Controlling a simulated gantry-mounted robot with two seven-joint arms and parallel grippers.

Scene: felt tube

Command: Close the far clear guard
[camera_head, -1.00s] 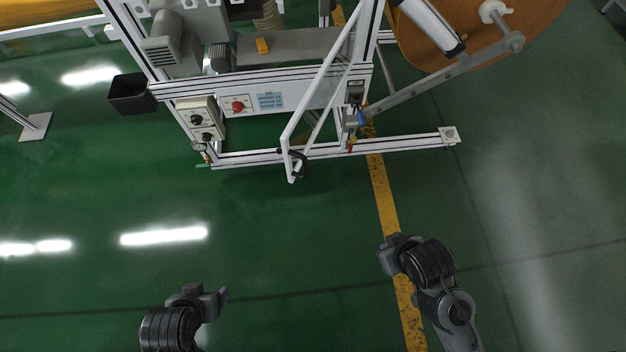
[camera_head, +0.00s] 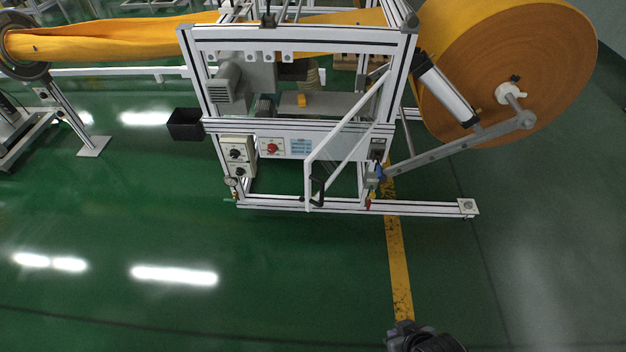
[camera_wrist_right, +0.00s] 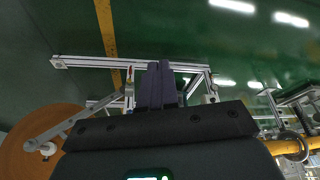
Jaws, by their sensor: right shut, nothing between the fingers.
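A clear guard with a white frame (camera_head: 312,172) stands swung out from the near side of the machine frame (camera_head: 300,38), with a black handle at its lower outer edge. No second guard on the far side can be made out; the machine's posts and beams cover that area. My right gripper (camera_head: 402,336) is at the bottom edge of the head view, well short of the machine over the floor. In the right wrist view its dark fingers (camera_wrist_right: 158,84) are together and empty. My left gripper is out of view.
A big orange felt roll (camera_head: 520,60) on an arm stands at the right. A base rail (camera_head: 420,207) runs along the floor, crossing a yellow floor line (camera_head: 400,270). A black bin (camera_head: 186,125) and control box (camera_head: 237,157) are on the left. The green floor in front is clear.

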